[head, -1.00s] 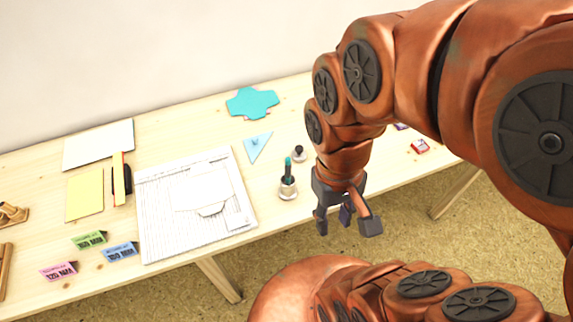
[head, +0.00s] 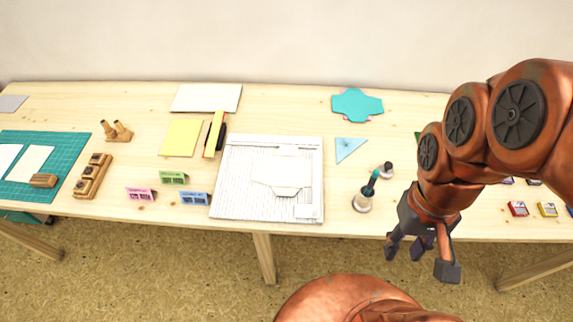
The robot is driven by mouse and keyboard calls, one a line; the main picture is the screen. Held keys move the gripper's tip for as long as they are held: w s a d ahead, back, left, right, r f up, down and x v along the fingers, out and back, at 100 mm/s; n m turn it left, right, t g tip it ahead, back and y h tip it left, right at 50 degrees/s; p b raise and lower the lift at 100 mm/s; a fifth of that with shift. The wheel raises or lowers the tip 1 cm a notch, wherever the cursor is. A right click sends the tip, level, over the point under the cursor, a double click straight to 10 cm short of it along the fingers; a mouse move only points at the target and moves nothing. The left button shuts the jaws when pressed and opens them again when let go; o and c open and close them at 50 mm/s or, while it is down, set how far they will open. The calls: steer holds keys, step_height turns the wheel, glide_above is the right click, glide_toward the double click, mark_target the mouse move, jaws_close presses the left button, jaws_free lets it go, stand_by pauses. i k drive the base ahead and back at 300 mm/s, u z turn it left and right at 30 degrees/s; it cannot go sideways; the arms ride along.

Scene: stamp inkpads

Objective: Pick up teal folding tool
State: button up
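A flat teal triangle (head: 349,149) lies on the table right of the white scoring board (head: 230,190). I cannot tell for sure which of these is the folding tool. My gripper (head: 421,262) is open and empty, pointing down. In the picture it is right of and below the upright tool, over the floor in front of the table edge. It touches nothing.
A teal cut-out sheet (head: 357,104) lies behind the triangle. A small dark-knobbed stamp (head: 387,170) stands beside the upright tool. Small inkpads (head: 517,209) lie at the right. Paper (head: 205,97), label cards (head: 174,177), wooden holders (head: 92,176) and a green cutting mat (head: 70,155) fill the left.

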mark_target(371, 181)
steer(key=z, duration=0.05)
steer(key=k, duration=0.5)
steer(key=u, duration=2.1)
steer(key=i, duration=1.35)
steer(key=z, duration=2.2)
